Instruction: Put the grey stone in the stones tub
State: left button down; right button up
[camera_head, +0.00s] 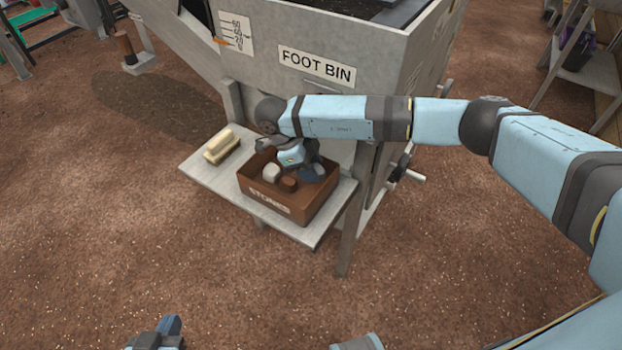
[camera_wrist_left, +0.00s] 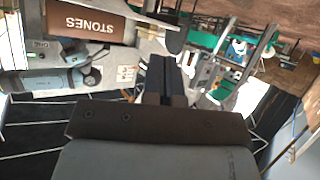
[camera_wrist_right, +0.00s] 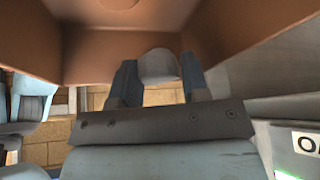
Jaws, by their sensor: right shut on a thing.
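The brown stones tub (camera_head: 268,200), lettered STONES, stands on a small grey shelf. My right gripper (camera_head: 312,170) reaches down into its right side. In the right wrist view, the right gripper (camera_wrist_right: 160,78) is shut on the grey stone (camera_wrist_right: 159,65), with the tub's brown walls (camera_wrist_right: 230,35) around it. In the head view I cannot clearly make out the held stone. A pale stone (camera_head: 271,172) and a brown stone (camera_head: 289,184) show inside the tub. My left gripper (camera_head: 165,330) is at the bottom edge, away from the tub; its fingers (camera_wrist_left: 170,75) look shut and empty.
A pale wooden brush-like block (camera_head: 221,147) lies on the shelf (camera_head: 205,174) left of the tub. The grey foot bin (camera_head: 290,40) rises directly behind. A handle (camera_head: 405,170) sticks out on the bin's right. The ground in front is clear.

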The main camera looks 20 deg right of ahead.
notch_tip(320, 180, down, 4)
jog(key=shift+r+b, duration=0.1)
jog(key=shift+b, duration=0.25)
jog(key=shift+f, duration=0.35)
jog(key=o, duration=0.7)
pick_arm(q)
jog(key=shift+d+r, duration=0.1)
